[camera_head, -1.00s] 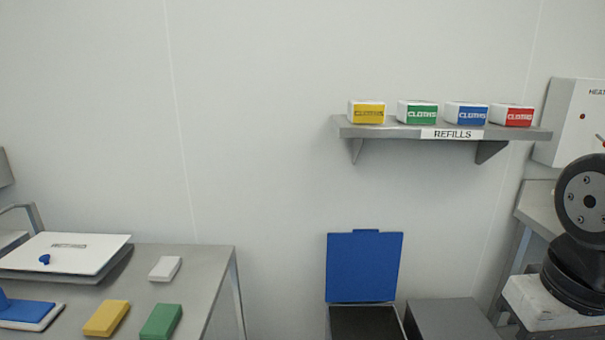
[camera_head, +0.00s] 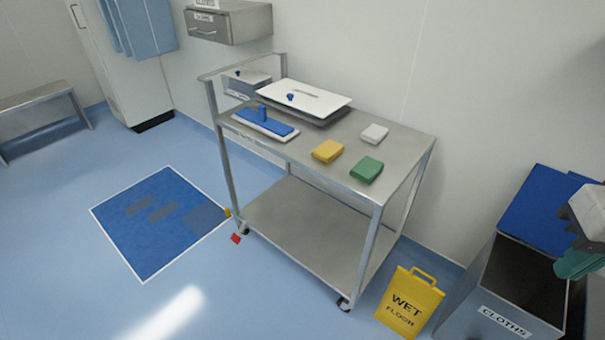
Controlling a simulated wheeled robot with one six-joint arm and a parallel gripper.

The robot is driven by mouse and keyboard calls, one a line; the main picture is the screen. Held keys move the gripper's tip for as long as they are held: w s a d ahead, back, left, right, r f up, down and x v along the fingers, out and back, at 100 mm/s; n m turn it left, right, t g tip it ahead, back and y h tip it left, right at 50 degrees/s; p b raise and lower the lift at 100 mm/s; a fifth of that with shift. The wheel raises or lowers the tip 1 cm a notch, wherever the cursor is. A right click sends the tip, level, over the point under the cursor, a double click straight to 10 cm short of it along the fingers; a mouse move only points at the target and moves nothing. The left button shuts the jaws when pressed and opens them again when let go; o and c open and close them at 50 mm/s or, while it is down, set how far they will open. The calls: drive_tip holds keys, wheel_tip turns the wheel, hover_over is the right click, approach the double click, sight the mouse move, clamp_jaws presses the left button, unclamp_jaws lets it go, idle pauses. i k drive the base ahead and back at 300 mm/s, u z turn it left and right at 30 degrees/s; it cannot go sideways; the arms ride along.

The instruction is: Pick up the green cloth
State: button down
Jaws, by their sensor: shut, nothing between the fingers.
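The green cloth (camera_head: 366,170) is a small folded block lying flat on the top of the steel cart (camera_head: 405,148), near its front right corner. A yellow cloth (camera_head: 327,151) lies to its left and a white one (camera_head: 374,134) behind it. My gripper (camera_head: 578,265) shows only in part at the right edge, with a grey body and teal ends. It is shut and empty, over the open bin's right side and well apart from the green cloth.
A blue pad (camera_head: 264,124) and a white-lidded tray (camera_head: 305,97) share the cart top. A yellow wet floor sign (camera_head: 409,302) and a cloths bin (camera_head: 500,310) with a raised blue lid stand right of the cart. Open floor lies left, with a blue mat (camera_head: 158,220).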

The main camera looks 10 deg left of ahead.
sight(368, 168)
drive_tip(key=z, duration=3.8)
drive_tip(key=k, duration=2.8)
drive_tip(key=u, duration=1.2)
